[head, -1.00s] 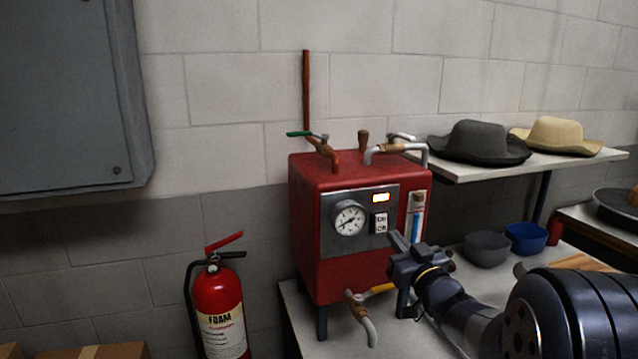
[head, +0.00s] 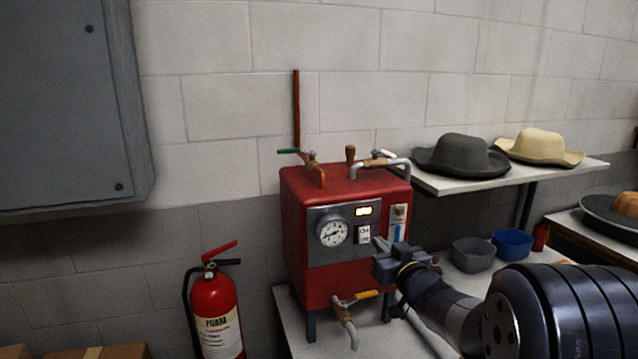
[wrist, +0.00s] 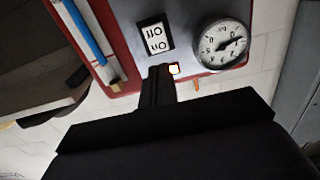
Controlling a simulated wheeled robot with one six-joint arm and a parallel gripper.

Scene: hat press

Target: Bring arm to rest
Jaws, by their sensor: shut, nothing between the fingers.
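My gripper (head: 378,245) is shut and empty in the head view, just in front of the red boiler's front panel, near its lower right side. In the wrist view my gripper (wrist: 160,72) points at the panel, just beside the white On/Off switch (wrist: 155,35). I cannot tell whether the fingertips touch the panel. My arm reaches in from the lower right.
A yellow-handled valve (head: 366,294) sticks out low on the boiler. Grey (head: 472,255) and blue bowls (head: 513,243) stand on the table to the right. A dark hat (head: 460,155) and a tan hat (head: 540,146) lie on the shelf. A fire extinguisher (head: 213,299) stands at left.

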